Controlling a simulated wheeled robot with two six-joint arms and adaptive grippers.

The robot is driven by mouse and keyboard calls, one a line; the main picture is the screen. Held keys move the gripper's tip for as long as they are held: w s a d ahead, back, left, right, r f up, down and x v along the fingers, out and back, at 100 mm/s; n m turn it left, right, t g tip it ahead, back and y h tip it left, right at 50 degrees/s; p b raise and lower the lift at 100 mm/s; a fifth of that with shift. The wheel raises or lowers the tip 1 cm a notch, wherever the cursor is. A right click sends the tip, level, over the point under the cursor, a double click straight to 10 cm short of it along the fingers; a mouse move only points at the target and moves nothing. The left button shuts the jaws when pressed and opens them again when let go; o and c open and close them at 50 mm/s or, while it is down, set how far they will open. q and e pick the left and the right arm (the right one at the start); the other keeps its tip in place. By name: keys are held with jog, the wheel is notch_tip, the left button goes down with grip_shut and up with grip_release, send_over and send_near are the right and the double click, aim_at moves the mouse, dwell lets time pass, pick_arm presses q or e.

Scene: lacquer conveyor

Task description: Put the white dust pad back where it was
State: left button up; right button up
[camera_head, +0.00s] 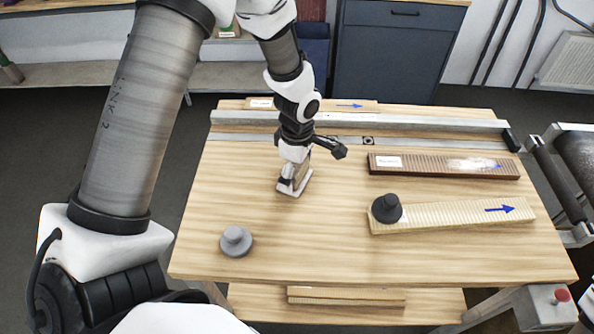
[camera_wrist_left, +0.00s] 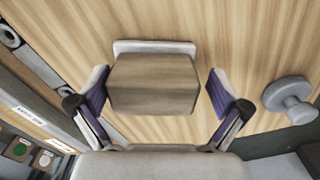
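The white dust pad (camera_head: 294,186) is a block with a wooden-looking grip on a white base, standing on the wooden table left of the planks. In the left wrist view, its brown grip (camera_wrist_left: 153,85) fills the middle and its white base (camera_wrist_left: 153,47) shows beyond. My left gripper (camera_head: 297,174) reaches down over the pad. Its two fingers stand on either side of the grip, with gaps showing between fingers and block, so it is open. The pad's near side is partly hidden by the gripper in the head view. My right gripper is not in view.
A grey round-knobbed pad (camera_head: 236,241) stands at the table's front left. A dark round-knobbed pad (camera_head: 386,208) sits on the pale plank (camera_head: 455,214). A dark brown plank (camera_head: 440,165) lies behind it. A metal rail (camera_head: 430,121) runs along the back. The front middle is clear.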

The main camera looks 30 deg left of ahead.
aim_at(297, 166)
pick_arm(q)
jog(key=shift+s, duration=0.1)
jog(key=shift+w+r, duration=0.15)
jog(key=shift+w, duration=0.05)
notch_tip(297, 166, up, 11)
jog(key=shift+f+b, duration=0.2)
jog(key=shift+b, duration=0.65)
jog(key=shift+r, duration=0.55)
